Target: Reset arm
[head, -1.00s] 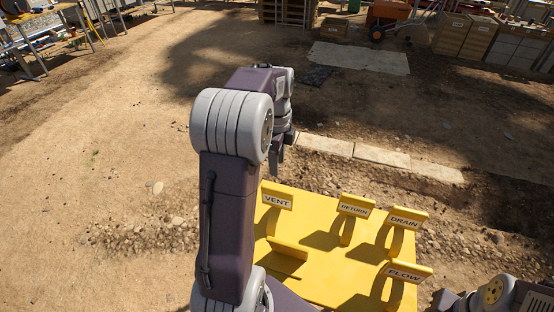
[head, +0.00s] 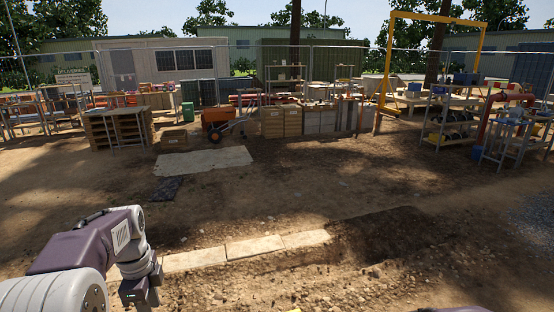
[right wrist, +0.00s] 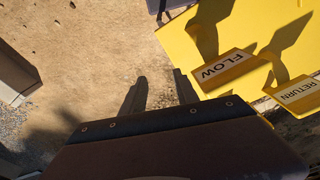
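My left arm comes in at the lower left of the head view. Its gripper (head: 142,298) hangs at the bottom edge, partly cut off, and its opening cannot be made out. In the right wrist view my right gripper (right wrist: 160,90) has its two dark fingers apart with bare ground showing between them, so it is open and empty. The yellow panel (right wrist: 220,20) lies at the right of that view, beside the fingers. Its FLOW plate (right wrist: 224,67) and RETURN plate (right wrist: 299,91) are visible.
Pale slabs (head: 255,248) lie in a row on the dirt. A light mat (head: 205,160) and open ground are beyond. Crates (head: 280,122), an orange wheeled machine (head: 217,117), shelves (head: 452,122) and a yellow frame (head: 389,60) stand farther back.

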